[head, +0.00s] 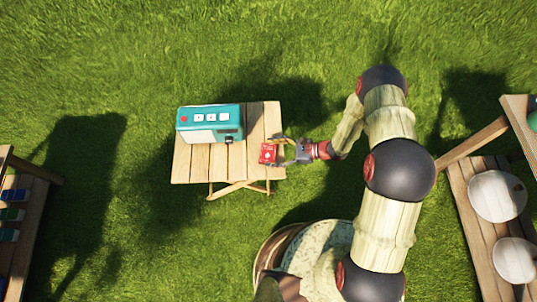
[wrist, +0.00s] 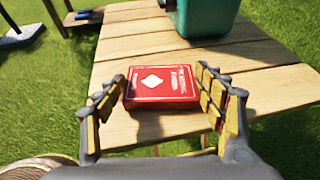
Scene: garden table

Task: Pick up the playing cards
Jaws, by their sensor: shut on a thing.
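The playing cards are a red box with a white diamond on top; the cards (head: 267,153) are at the right edge of the small wooden table (head: 205,163). In the wrist view the cards (wrist: 162,84) lie flat between the two fingers of my gripper (wrist: 162,88), which is shut on the box's left and right sides. My gripper (head: 275,152) reaches in from the right in the head view. Whether the box is still touching the tabletop cannot be told.
A teal box-shaped device (head: 211,123) with white buttons stands on the table, left of the cards; its lower part shows in the wrist view (wrist: 205,17). A wooden stand with round white plates (head: 497,196) is at the right. Another stand (head: 32,180) is at the left. Grass lies between.

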